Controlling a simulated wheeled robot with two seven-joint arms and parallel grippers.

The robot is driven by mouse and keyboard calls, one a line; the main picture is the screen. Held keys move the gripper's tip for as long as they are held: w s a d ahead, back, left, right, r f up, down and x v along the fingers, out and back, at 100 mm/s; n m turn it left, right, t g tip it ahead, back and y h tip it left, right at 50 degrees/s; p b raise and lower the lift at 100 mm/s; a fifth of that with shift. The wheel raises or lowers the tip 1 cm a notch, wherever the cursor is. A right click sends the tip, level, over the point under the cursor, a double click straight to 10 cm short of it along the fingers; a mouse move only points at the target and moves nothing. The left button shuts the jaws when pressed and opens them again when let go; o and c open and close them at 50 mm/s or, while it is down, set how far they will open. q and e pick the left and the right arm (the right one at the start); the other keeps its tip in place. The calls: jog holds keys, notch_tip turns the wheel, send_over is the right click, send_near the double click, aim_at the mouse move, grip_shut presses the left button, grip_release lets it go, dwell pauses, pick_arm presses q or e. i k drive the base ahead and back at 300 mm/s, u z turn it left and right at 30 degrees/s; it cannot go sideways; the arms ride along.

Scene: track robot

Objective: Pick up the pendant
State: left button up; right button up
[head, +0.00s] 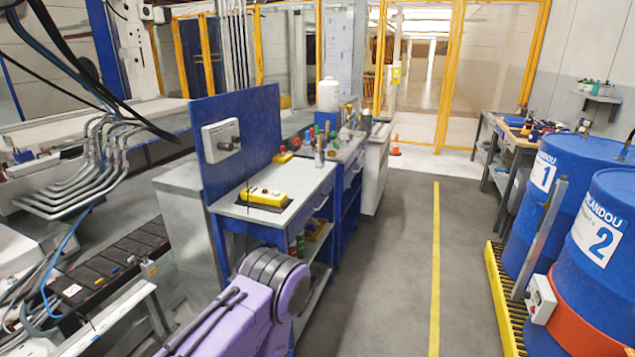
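The pendant (265,198), a yellow box with small buttons on top, lies flat on a dark pad on the grey top of a blue workbench (310,190). A thin dark cable runs up from it in front of the blue back panel. Nothing touches it from above. Neither of my grippers shows in the head view, so whether they are open or shut is hidden.
A grey box is fixed on the blue panel (238,130) behind the pendant. A second bench (350,147) with bottles and knobs adjoins at the back. Blue drums (545,220) stand on a yellow grate at right. The floor (395,260) between is clear.

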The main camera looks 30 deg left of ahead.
aim_at(256, 196)
jog(key=u, duration=0.5)
jog(key=i, duration=1.8)
jog(key=u, duration=0.85)
